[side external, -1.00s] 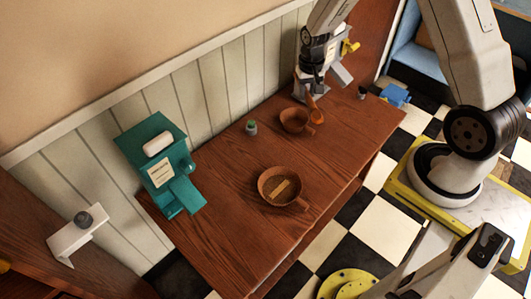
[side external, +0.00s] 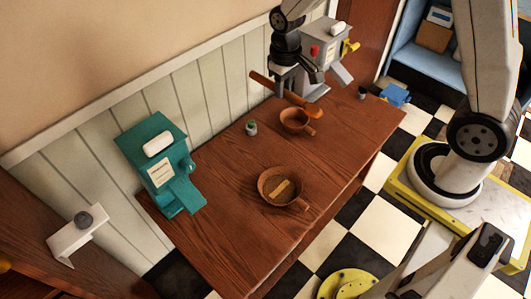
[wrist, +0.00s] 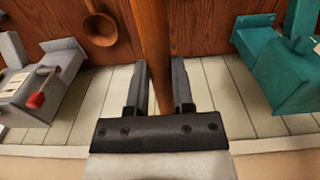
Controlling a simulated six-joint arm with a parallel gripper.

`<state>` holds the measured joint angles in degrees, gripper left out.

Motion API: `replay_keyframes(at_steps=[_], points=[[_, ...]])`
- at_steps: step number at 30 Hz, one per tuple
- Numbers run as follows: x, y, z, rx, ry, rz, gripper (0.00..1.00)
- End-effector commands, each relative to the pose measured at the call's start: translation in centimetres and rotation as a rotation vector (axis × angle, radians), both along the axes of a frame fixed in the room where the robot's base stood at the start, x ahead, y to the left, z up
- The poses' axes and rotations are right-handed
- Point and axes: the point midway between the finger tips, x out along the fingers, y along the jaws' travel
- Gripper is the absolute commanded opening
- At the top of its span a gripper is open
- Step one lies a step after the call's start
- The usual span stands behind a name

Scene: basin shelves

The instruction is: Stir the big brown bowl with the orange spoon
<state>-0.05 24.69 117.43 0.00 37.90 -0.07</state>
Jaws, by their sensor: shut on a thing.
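The big brown bowl (side external: 264,191) stands on the wooden table's middle, with a flat tan piece inside. The orange spoon (side external: 306,106) is held tilted, its broad end low at the right and its handle up to the left. My gripper (side external: 288,84) is shut on the spoon's handle, above the table's back part, behind and above the big bowl in the side view. In the wrist view, the handle (wrist: 150,40) runs between the two dark fingers (wrist: 160,66). The spoon's broad end is not visible there.
A smaller brown bowl (side external: 292,124) stands near the spoon's broad end; it also shows in the wrist view (wrist: 100,27). A small green-topped jar (side external: 251,128), a teal machine (side external: 160,160) and a grey machine (side external: 325,50) line the back. The table front is clear.

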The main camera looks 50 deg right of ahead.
Motion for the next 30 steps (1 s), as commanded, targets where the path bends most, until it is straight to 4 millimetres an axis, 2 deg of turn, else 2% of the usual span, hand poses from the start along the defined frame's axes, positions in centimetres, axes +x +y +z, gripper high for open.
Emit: replay_keyframes(at_steps=[5, 11, 14, 20, 30], points=[[0.1, -0.3, -0.2, -0.001, 0.001, -0.016, 0.0], [0.3, -2.1, -1.6, -0.007, 0.008, -0.112, 0.0], [0.4, -3.8, -2.9, -0.012, 0.012, -0.202, 0.0], [0.2, -8.4, -6.5, -0.027, 0.024, -0.453, 0.0], [-2.4, -16.5, -13.7, -0.048, 0.044, -0.928, 0.0]])
